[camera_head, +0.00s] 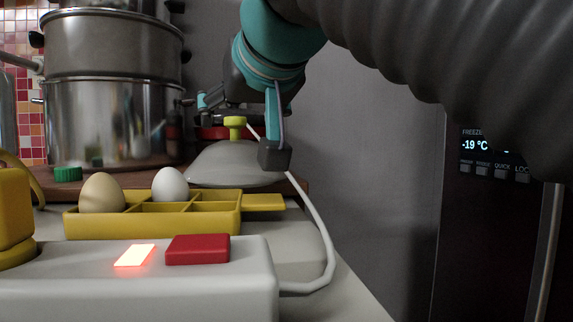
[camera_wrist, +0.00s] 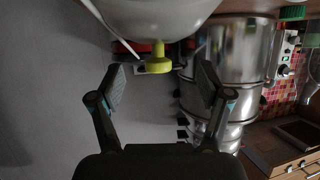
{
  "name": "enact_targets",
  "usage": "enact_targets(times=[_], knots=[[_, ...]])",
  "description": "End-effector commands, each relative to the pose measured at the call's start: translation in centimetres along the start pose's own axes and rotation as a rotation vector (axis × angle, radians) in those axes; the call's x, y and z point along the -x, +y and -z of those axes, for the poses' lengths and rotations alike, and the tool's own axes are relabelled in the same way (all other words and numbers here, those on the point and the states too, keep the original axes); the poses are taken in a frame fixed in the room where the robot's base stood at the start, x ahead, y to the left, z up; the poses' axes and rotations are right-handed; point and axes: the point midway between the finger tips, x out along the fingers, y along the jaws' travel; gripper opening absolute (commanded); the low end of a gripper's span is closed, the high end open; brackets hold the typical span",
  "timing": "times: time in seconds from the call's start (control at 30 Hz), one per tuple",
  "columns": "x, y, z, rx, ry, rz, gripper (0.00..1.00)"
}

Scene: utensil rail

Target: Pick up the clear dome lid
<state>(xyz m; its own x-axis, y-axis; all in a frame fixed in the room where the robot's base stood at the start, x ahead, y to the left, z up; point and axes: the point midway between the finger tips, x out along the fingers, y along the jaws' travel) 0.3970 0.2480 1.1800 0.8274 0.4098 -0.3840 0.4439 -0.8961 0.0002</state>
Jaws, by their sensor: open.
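The clear dome lid (camera_head: 237,164) rests on the wooden board at the back of the counter, with a yellow-green knob (camera_head: 234,124) on top. The lid also shows at the top of the wrist view (camera_wrist: 158,18), with its knob (camera_wrist: 158,62) pointing down in that picture. My gripper (camera_head: 262,128) is at the lid in the head view; one finger hides part of the lid's right side. In the wrist view my gripper (camera_wrist: 160,88) is open, with the knob beyond and between the fingertips, apart from both.
A yellow egg tray (camera_head: 150,225) with two eggs stands in front of the lid. A white appliance with a red button (camera_head: 198,249) is nearer. Stacked steel pots (camera_head: 110,110) stand left. A white cable (camera_head: 325,240) runs along the right. A dark freezer (camera_head: 490,230) stands right.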

Motion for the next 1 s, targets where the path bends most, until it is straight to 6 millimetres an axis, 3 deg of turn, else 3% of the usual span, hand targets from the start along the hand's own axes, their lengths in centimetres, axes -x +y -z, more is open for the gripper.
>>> enact_targets(times=[0.1, 0.37, 0.7, 1.0], knots=[[-1.8, 0.1, 0.0, -0.001, -0.001, -0.003, 0.77], [-3.5, 0.2, 0.0, -0.001, 0.000, -0.004, 0.77], [-7.7, 0.4, -0.2, -0.002, -0.001, -0.004, 0.77], [-8.2, 0.4, -0.2, -0.002, 0.001, -0.003, 0.77]])
